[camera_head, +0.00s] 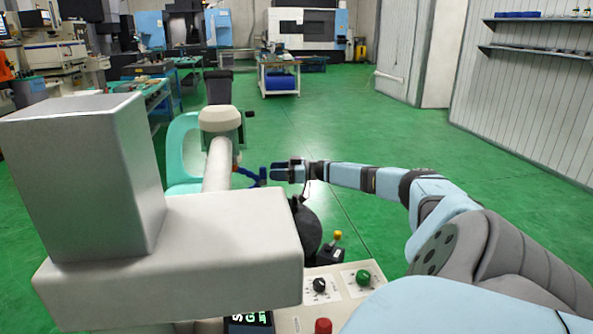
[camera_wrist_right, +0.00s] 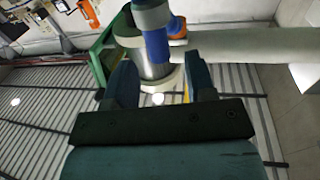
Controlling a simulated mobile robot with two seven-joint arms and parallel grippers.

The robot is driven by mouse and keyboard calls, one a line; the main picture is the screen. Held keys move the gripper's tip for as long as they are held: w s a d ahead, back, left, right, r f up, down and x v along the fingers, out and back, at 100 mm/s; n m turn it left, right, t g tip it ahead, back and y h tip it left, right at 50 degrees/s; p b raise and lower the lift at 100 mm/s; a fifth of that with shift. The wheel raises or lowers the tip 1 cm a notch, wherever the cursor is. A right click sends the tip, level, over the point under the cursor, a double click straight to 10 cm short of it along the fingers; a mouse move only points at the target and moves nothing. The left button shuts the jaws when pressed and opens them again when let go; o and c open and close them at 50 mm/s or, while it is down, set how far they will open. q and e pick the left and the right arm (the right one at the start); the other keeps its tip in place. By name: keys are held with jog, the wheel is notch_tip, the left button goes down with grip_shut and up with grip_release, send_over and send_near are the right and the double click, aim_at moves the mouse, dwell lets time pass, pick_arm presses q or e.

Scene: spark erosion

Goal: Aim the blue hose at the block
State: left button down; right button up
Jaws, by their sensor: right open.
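The blue hose (camera_head: 249,175) shows as a short, bent blue piece beside the machine's pale arm in the head view. My right gripper (camera_head: 275,172) is just right of it, fingers pointing left. In the right wrist view my right gripper (camera_wrist_right: 162,88) is open. A thick blue length of the hose (camera_wrist_right: 156,48) shows beyond and between its fingers, in front of a metal cylinder. I cannot tell whether a finger touches the hose. I cannot make out the block in either view. My left gripper is not in view.
A large grey machine body (camera_head: 170,250) fills the left foreground. A pale arm (camera_head: 217,165) runs away from it. A control panel (camera_head: 345,285) with knobs is at the bottom. A black rounded part (camera_head: 307,225) lies below my right gripper. Green floor (camera_head: 350,125) is open beyond.

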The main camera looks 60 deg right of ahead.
jog(key=v, duration=0.9)
jog(key=shift+p, duration=0.4)
